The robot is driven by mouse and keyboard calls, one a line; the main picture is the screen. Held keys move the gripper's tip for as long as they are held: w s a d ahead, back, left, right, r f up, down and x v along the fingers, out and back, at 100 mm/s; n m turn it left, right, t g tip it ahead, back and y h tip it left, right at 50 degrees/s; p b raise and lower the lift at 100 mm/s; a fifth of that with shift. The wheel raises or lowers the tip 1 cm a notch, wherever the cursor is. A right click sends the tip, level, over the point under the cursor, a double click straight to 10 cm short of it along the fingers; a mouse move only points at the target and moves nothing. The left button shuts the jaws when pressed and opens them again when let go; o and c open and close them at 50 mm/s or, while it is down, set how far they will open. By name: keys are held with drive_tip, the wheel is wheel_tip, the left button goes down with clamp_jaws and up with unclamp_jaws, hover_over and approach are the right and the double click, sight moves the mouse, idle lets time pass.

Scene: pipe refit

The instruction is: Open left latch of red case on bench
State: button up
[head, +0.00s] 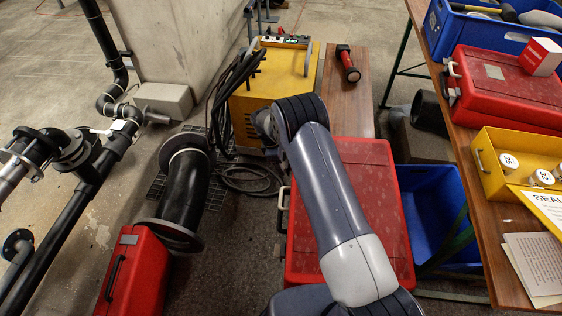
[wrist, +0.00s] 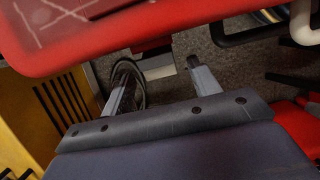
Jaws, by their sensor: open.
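The red case (head: 385,195) lies on the brown bench in the middle of the head view, partly covered by my arm. A handle (head: 282,210) shows on its left side. In the wrist view the case (wrist: 200,22) fills the top edge. A small latch with a pale grey tab (wrist: 157,67) hangs at its side, and the dark case handle (wrist: 245,32) is to the right. My gripper (wrist: 160,66) is open, its two fingers apart on either side of the latch; contact cannot be told. In the head view the gripper is hidden.
A yellow machine (head: 290,75) with cables stands close behind the case, and a red-and-black torch (head: 348,64) lies on the bench (head: 350,105). A blue crate (head: 440,200) is to the right. Another red case (head: 505,90) sits on the right table. A black pipe (head: 185,190) stands left.

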drive_tip(key=v, duration=1)
drive_tip(key=shift+r, duration=0.35)
drive_tip(key=shift+a, duration=0.1)
